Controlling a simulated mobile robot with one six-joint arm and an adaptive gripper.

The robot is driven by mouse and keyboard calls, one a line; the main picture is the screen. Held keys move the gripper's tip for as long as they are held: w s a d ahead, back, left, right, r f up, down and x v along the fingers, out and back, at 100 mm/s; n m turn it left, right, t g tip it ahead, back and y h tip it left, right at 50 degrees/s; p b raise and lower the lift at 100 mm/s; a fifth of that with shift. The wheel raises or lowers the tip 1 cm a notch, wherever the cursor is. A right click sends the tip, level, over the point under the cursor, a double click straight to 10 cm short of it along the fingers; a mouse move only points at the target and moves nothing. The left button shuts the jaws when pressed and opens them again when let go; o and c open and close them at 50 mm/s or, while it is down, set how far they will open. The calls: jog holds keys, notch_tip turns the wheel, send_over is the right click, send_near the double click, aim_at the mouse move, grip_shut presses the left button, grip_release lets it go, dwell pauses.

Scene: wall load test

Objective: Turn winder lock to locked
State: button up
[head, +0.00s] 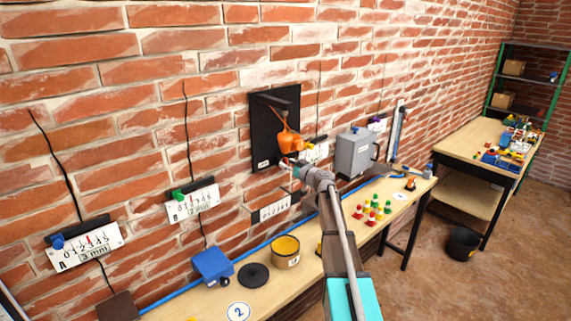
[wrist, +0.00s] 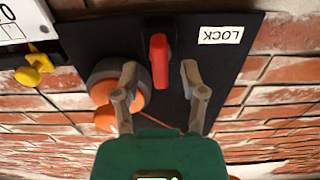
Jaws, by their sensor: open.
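The winder lock is a red lever (wrist: 159,60) on a black wall panel (wrist: 228,62). A white label reading LOCK (wrist: 221,36), upside down in the wrist view, is beside it. My gripper (wrist: 161,72) is open, with one finger on each side of the red lever in the picture; I see no contact, and the depth gap is unclear. In the head view my gripper (head: 288,164) is at the panel's lower edge (head: 263,120). An orange and grey winder part (wrist: 112,85) sits close by the left finger. It shows orange in the head view (head: 290,143), where my gripper hides the lever.
A grey box (head: 356,152) is on the wall right of the panel. Numbered scales (head: 85,247) hang along the wall. A yellow knob (wrist: 33,70) is at the wrist view's left.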

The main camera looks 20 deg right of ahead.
jog(key=shift+x, duration=0.8)
grip_shut()
